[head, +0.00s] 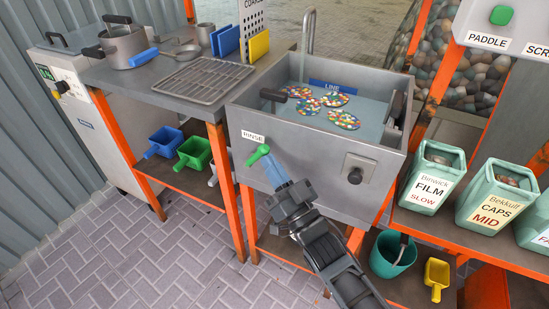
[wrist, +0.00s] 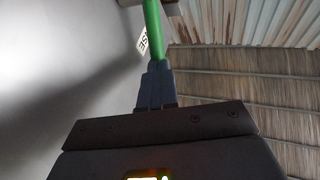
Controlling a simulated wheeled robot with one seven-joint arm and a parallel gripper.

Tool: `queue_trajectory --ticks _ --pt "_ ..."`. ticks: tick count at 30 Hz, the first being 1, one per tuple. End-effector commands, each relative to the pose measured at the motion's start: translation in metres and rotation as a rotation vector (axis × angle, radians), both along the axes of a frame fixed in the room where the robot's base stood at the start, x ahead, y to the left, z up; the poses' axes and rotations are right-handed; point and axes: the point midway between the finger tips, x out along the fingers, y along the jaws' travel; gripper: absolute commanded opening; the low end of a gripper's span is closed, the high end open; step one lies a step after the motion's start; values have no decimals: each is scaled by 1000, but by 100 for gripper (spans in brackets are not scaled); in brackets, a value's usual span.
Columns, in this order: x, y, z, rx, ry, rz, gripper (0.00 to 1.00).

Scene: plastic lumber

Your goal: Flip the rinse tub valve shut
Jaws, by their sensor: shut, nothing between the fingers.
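The grey rinse tub (head: 310,146) stands in the middle of the head view, with a white RINSE label (head: 253,137) on its front. The green valve handle (head: 258,155) sits just below that label and slants down to the left. In the wrist view the green handle (wrist: 154,24) rises beyond the fingertips, with part of the label (wrist: 143,42) beside it. My gripper (head: 268,162) is shut and empty, its fingertips right at the handle. The fingertips also show in the wrist view (wrist: 157,68). Whether they touch the handle I cannot tell.
The tub holds several speckled multicoloured discs (head: 309,106). A square grey knob box (head: 358,168) is on its front right. An orange post (head: 227,190) stands left of my gripper. Green bins (head: 432,177) stand on the right shelf, with a teal bucket (head: 393,254) below.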

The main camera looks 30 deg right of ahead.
Motion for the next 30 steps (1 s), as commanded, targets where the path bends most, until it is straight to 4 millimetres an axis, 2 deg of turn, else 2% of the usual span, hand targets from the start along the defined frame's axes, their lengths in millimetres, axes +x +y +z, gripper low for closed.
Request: queue_trajectory --ticks 1,9,18,30 --pt "1 1 14 -19 25 1 0" --pt "9 7 28 -122 167 2 0" --pt "19 15 33 -224 308 2 0" --pt "31 22 37 -220 302 1 0"
